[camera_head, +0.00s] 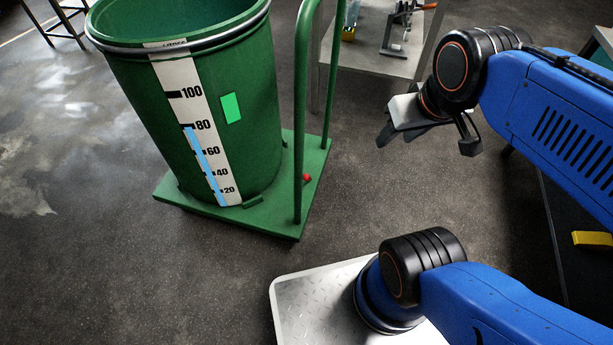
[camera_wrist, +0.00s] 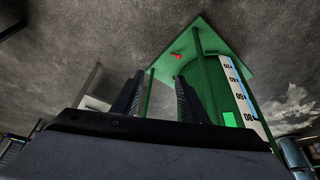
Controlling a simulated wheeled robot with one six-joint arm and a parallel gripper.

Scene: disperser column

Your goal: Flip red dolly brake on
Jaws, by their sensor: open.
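The red brake (camera_head: 306,178) is a small red piece at the right side of the green dolly (camera_head: 285,222), beside the base of its upright handle. Whether the brake is on or off is too small to tell. The brake also shows as a red spot in the wrist view (camera_wrist: 177,56), ahead of my gripper's fingers and on the dolly's plate (camera_wrist: 205,42). My gripper (camera_head: 425,142) is open and empty, in the air to the right of the dolly and well apart from the brake. It also shows in the wrist view (camera_wrist: 157,92).
A green drum (camera_head: 255,130) with a level scale stands on the dolly. The dolly's tall green handle (camera_head: 300,110) rises between the drum and my gripper. A grey table (camera_head: 345,55) with tools stands behind.

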